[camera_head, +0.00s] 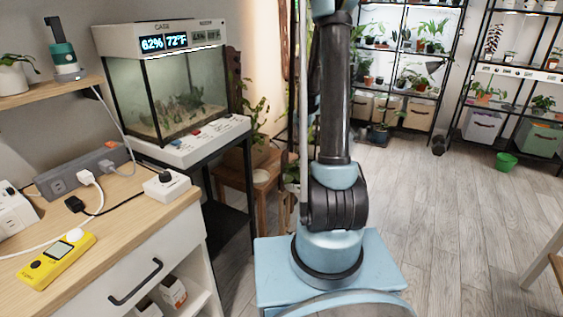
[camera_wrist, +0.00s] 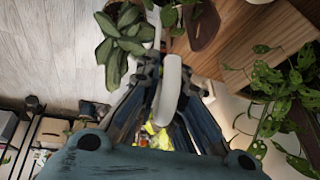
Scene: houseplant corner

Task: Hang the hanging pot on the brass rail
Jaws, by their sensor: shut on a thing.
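In the wrist view my gripper (camera_wrist: 178,84) is closed around a pale curved piece (camera_wrist: 170,88), which looks like the hook or handle of the hanging pot. The pot's body cannot be made out clearly there. Yellow-green patches (camera_wrist: 156,136) show between the fingers, and I cannot tell what they belong to. In the head view my arm stands upright in the middle and my gripper is out of the picture. I cannot make out the brass rail in either view.
A terrarium (camera_head: 180,95) stands on a black stand at the left, beside a wooden cabinet (camera_head: 135,255). Plant shelves (camera_head: 405,100) stand at the back. Leafy plants (camera_wrist: 118,45) and a wooden surface (camera_wrist: 250,45) are close to my gripper.

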